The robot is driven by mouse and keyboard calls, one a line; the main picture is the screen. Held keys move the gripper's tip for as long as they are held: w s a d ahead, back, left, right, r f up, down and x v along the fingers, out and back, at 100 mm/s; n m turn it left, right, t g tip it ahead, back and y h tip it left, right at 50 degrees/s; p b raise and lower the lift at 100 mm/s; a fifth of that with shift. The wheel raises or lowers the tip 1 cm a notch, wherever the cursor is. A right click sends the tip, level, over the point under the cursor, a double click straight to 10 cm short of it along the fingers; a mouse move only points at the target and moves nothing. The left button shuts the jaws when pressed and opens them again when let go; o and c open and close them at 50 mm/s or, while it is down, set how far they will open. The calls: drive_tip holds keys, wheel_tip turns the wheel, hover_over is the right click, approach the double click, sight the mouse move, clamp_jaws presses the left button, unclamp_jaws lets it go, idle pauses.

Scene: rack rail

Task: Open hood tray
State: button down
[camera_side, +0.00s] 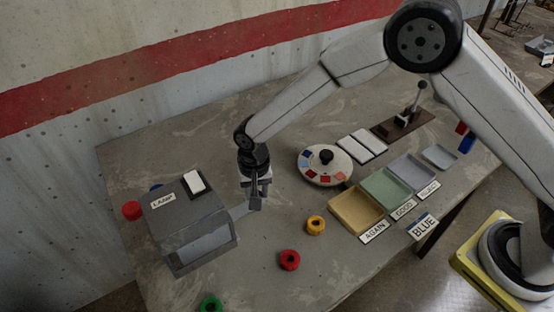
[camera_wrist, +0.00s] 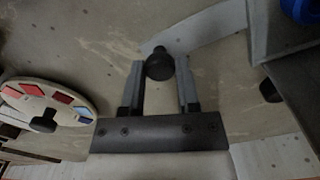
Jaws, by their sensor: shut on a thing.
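The hood is a dark grey box (camera_side: 187,222) with a LAMP label, standing at the left of the table in the side view. Its dark side shows at the right of the wrist view (camera_wrist: 285,55). A flat pale grey strip (camera_side: 240,210), seemingly part of the hood tray, reaches out from the hood's right side; it also shows in the wrist view (camera_wrist: 212,28). A dark round knob (camera_wrist: 159,64) stands at the strip's outer end. My gripper (camera_side: 257,204) is low beside the hood, its two fingers (camera_wrist: 160,75) shut around the knob.
A round dial with coloured patches (camera_side: 325,165) is right of my gripper. Yellow, green and grey trays (camera_side: 385,188) lie further right. Yellow (camera_side: 316,225), red (camera_side: 289,260) and green (camera_side: 210,304) rings lie toward the front. Another red piece (camera_side: 131,210) is left of the hood.

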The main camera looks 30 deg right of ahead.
drive_tip(key=d, duration=1)
drive_tip(key=shift+d, duration=0.35)
drive_tip(key=shift+c, duration=1.6)
unclamp_jaws()
drive_tip(key=shift+r, duration=0.15)
wheel_tip(320, 180, up, 8)
drive_tip(key=shift+f, duration=0.2)
